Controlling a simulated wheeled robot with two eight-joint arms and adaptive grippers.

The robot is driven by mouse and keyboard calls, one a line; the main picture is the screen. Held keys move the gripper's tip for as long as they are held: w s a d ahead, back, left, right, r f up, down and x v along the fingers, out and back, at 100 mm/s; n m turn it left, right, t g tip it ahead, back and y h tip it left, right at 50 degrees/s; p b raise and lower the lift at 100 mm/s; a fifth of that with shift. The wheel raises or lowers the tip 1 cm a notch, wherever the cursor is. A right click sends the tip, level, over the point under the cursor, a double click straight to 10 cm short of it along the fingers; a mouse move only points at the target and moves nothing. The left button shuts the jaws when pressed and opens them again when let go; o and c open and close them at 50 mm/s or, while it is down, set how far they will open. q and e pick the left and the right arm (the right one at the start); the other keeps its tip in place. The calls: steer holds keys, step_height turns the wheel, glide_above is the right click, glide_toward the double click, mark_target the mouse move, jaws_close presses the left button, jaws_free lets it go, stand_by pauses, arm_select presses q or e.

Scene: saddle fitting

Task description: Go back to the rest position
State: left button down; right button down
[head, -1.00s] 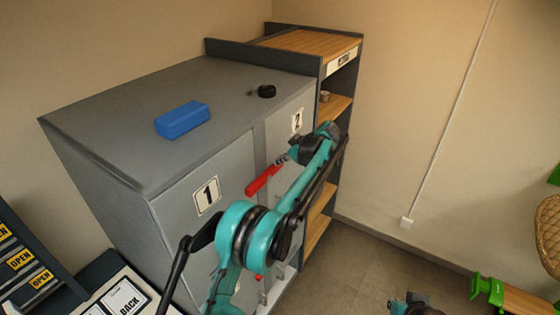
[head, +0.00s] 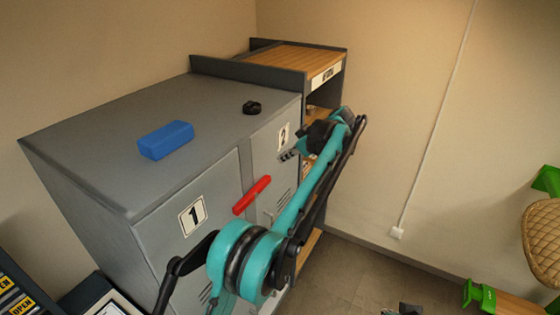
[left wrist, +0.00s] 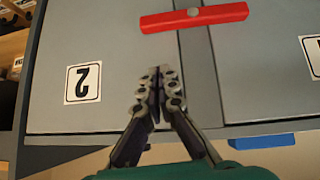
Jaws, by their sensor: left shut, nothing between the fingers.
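My left gripper (head: 289,155) is in front of the grey locker's door 2, just below its number plate (head: 283,136). In the left wrist view its two dark fingers (left wrist: 158,88) are shut with nothing between them. The red handle bar (head: 251,195) lies across the gap between doors 1 and 2, to the left of the gripper and apart from it. The bar also shows at the top of the left wrist view (left wrist: 194,18).
The grey locker (head: 88,135) carries a blue block (head: 166,140) and a small black object (head: 252,107). A shelf unit (head: 300,58) stands close behind my left forearm. At right, a woven seat (head: 543,240) and green-ended wood piece (head: 480,296) stand past open floor (head: 365,270).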

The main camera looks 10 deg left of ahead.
arm_select(q)
steer(key=shift+s+r, duration=0.1)
steer(key=shift+s, duration=0.05)
steer(key=w+a+r+m+t+b, duration=0.2)
steer(key=a+r+t+b, duration=0.4)
steer(key=r+t+b, duration=0.55)
steer(key=s+d+f+m+h+b, duration=0.5)
steer(key=s+f+m+h+b, duration=0.1)
steer(key=s+f, duration=0.45)
steer(key=s+d+f+m+h+b, duration=0.45)
steer(key=s+f+m+h, duration=0.2)
steer(key=s+f, duration=0.45)
steer(key=s+a+f+g+y+b, duration=0.1)
steer(key=s+a+f+g+b, duration=0.1)
steer(key=s+f, duration=0.4)
steer(key=s+a+f+g+y+b, duration=0.2)
steer(key=s+f, duration=0.5)
steer(key=f, duration=0.8)
steer(key=s+a+f+g+y+b, duration=0.1)
steer(key=s+a+f+g+b, duration=0.2)
steer(key=s+f, duration=0.4)
step_height(320, 180, down, 4)
steer(key=shift+a+f+g+b, duration=0.1)
steer(key=shift+a+g+b, duration=0.2)
steer(key=shift+a+g, duration=0.45)
